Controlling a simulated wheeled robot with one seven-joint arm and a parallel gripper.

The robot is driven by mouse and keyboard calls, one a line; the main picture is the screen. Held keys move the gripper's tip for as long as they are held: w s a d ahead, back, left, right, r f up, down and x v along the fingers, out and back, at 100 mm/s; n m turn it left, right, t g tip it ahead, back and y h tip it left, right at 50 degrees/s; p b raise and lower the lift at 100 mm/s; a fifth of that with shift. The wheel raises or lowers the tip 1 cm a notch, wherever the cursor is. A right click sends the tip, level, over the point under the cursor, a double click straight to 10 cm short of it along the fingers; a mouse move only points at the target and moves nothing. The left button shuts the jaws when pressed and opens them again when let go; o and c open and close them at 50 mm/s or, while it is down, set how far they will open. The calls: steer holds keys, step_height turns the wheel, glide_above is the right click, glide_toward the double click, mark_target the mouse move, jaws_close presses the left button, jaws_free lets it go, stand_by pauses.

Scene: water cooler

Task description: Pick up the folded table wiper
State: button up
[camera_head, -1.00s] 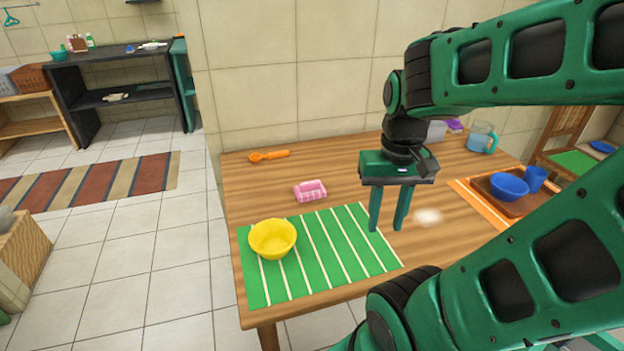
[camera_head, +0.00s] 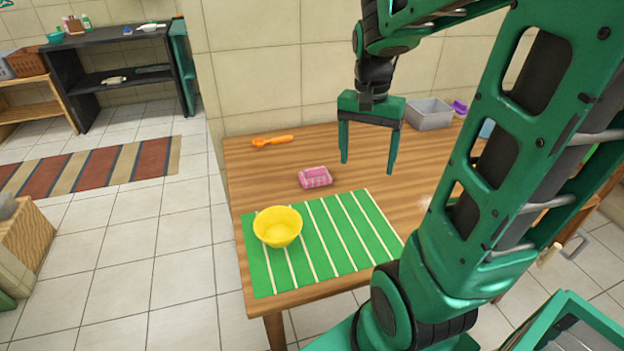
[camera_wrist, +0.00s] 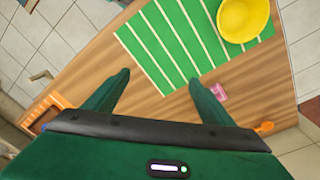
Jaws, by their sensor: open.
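The folded table wiper appears to be the small pink folded cloth (camera_head: 315,177) lying on the wooden table (camera_head: 255,172), just behind the green striped mat. It also shows in the wrist view (camera_wrist: 219,92), beside the right finger and partly covered by it. My gripper (camera_head: 368,166) is open and empty, with its fingers pointing down above the table. In the head view it is to the right of the pink cloth and apart from it. The wrist view shows both fingers (camera_wrist: 158,78) spread wide with nothing between them but table and mat edge.
A yellow bowl (camera_head: 278,226) stands on the green striped mat (camera_head: 345,230). An orange slotted spoon (camera_head: 272,141) lies near the wall. A grey bin (camera_head: 429,114) and a purple item (camera_head: 459,106) stand at the back right. My arm hides the table's right side.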

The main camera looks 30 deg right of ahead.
steer(key=w+d+f+m, duration=0.2)
steer(key=w+f+m, duration=0.15)
steer(key=w, duration=0.85)
steer(key=m, duration=0.6)
glide_above(315, 168)
step_height(315, 168, down, 6)
steer(key=r, duration=0.1)
steer(key=shift+n+y, duration=0.25)
steer(key=shift+y, duration=0.15)
step_height(315, 168, down, 11)
steer(key=shift+a, duration=0.1)
steer(key=c, duration=1.2)
